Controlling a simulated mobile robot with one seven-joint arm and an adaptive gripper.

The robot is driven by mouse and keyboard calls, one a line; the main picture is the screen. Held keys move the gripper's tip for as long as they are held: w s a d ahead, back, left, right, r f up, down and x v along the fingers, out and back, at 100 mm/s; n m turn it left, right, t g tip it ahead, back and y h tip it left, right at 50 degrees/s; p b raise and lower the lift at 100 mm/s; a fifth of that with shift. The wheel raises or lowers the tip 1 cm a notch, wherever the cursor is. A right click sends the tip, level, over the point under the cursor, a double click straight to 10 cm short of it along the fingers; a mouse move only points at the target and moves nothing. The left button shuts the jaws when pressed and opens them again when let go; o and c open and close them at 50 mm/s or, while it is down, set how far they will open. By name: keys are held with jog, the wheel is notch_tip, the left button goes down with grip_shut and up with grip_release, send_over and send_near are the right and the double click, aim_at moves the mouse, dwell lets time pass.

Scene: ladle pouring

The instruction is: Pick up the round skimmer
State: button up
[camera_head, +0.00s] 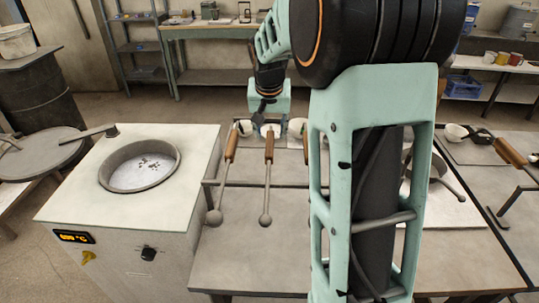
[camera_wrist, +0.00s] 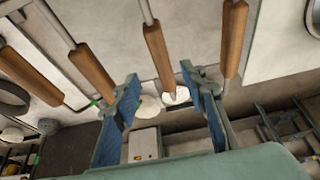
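My gripper (camera_wrist: 161,82) is open in the wrist view, with blue pads on its fingers. A wooden handle (camera_wrist: 158,52) shows in the gap between the fingertips, touching neither pad as far as I can see. More wooden handles flank it, one at right (camera_wrist: 233,40) and two at left. In the head view, long tools with wooden handles, one at left (camera_head: 231,147) and one in the middle (camera_head: 269,147), lean at a rail and end in small rounded heads. My arm hides part of the row. I cannot tell which tool is the round skimmer.
A furnace (camera_head: 70,190) with a round opening stands at left. Small bowls (camera_head: 245,127) sit behind the handles. At right, a dark tool (camera_head: 447,182) lies on a pale board, and another wooden handle (camera_head: 510,152) shows. The table front (camera_head: 250,260) is clear.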

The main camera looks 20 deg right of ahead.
aim_at(270, 144)
jog(key=x, duration=0.8)
jog(key=shift+w+f, duration=0.2)
jog(key=shift+w, duration=0.1)
jog(key=shift+c, duration=0.4)
grip_shut()
jog(key=shift+w+r, duration=0.1)
jog(key=shift+r, duration=0.05)
